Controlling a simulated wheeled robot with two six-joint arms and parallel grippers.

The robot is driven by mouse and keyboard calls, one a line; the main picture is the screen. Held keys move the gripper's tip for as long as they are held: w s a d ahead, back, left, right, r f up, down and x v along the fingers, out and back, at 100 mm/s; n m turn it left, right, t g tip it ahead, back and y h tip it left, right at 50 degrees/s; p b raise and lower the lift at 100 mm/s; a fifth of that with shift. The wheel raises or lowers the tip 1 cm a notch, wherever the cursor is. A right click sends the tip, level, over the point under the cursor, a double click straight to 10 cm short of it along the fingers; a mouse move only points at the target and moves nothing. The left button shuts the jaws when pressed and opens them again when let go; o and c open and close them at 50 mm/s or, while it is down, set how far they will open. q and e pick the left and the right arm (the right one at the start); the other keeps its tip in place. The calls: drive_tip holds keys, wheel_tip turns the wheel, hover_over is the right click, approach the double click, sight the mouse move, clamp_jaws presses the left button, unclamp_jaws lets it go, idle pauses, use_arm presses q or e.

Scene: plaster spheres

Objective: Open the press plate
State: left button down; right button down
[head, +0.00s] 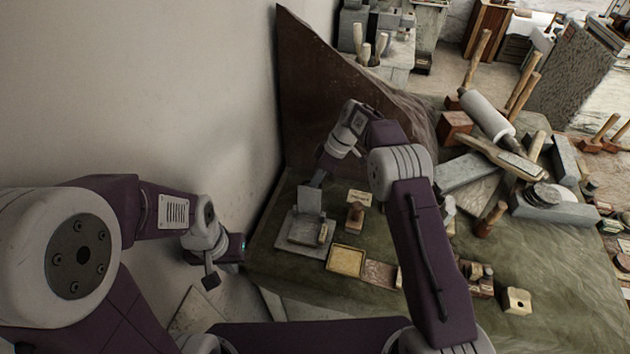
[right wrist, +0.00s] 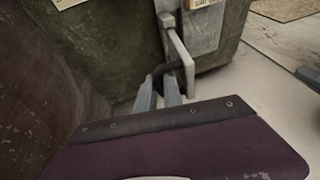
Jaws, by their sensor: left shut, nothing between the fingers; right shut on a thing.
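The press (head: 306,230) is a low grey block on a flat base near the left edge of the green-draped table. Its press plate (head: 310,200) stands raised, close to upright, at the back of the block. My right gripper (head: 317,182) is shut at the plate's top edge. In the right wrist view the fingers (right wrist: 160,92) close at a dark handle (right wrist: 178,68) beside the pale plate edge (right wrist: 179,45); the exact contact is partly hidden. My left gripper (head: 211,282) is shut and empty, left of the table and apart from the press.
A small wooden stamp (head: 355,215) stands just right of the press, with a yellow tray (head: 346,260) in front. Mallets, a white roller (head: 487,115) and stone blocks crowd the table's right side. A brown board (head: 320,80) rises behind; a bare wall is left.

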drive_tip(key=c, duration=1.5)
unclamp_jaws()
drive_tip(key=v, duration=0.9)
drive_tip(key=shift+r, duration=0.1)
